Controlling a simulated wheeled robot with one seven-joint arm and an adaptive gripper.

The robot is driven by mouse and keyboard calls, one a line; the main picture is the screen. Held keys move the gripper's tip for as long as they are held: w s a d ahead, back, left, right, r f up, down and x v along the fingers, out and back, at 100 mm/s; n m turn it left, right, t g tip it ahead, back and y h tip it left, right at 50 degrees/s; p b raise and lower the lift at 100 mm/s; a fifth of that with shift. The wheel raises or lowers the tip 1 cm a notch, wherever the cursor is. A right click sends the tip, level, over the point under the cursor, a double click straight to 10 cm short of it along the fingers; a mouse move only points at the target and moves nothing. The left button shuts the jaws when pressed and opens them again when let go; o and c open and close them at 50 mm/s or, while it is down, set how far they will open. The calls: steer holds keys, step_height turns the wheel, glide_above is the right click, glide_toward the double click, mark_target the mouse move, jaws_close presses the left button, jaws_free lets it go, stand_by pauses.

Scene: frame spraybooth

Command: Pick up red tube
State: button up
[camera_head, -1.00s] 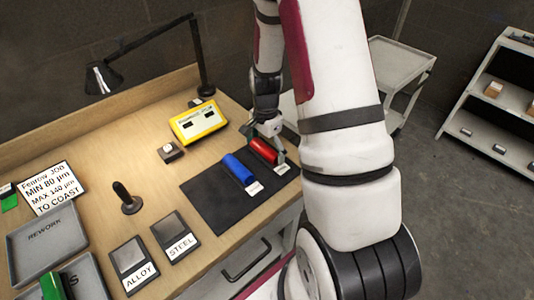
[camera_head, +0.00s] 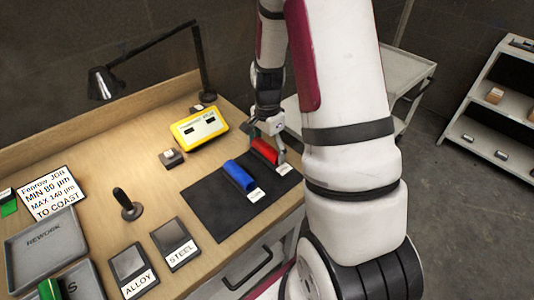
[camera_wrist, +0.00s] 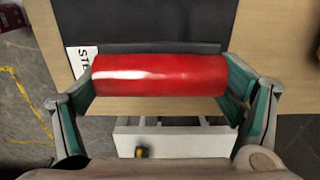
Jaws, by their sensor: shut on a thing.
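The red tube (camera_head: 266,151) is at the right end of the dark mat (camera_head: 216,205) on the bench. In the wrist view the red tube (camera_wrist: 158,75) lies crosswise, spanning between the two green-padded fingers. My gripper (camera_wrist: 160,95) is shut on the tube, one finger at each end. In the head view my gripper (camera_head: 268,142) is over the mat's right end. I cannot tell whether the tube touches the mat or is slightly above it. A white label (camera_wrist: 80,62) shows by the tube's left end.
A blue tube (camera_head: 239,176) lies on the mat to the left. A yellow gauge (camera_head: 199,127) is behind it. Alloy (camera_head: 133,269) and steel (camera_head: 175,244) plates, a black-handled stand (camera_head: 127,204) and a rework tray (camera_head: 45,240) occupy the left. A grey cart (camera_head: 405,70) stands behind my arm.

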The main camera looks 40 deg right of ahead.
steer(key=s+a, duration=0.1)
steer(key=s, duration=0.3)
steer(key=s+a+r, duration=0.1)
steer(key=s, duration=0.3)
steer(key=s+a+r, duration=0.1)
steer(key=s+a, duration=0.1)
steer(key=s, duration=0.3)
steer(key=shift+s+a+r, duration=0.1)
steer(key=s+p, duration=0.1)
steer(key=p, duration=0.1)
steer(key=s+p, duration=0.1)
steer(key=p, duration=0.1)
steer(key=shift+a, duration=0.3)
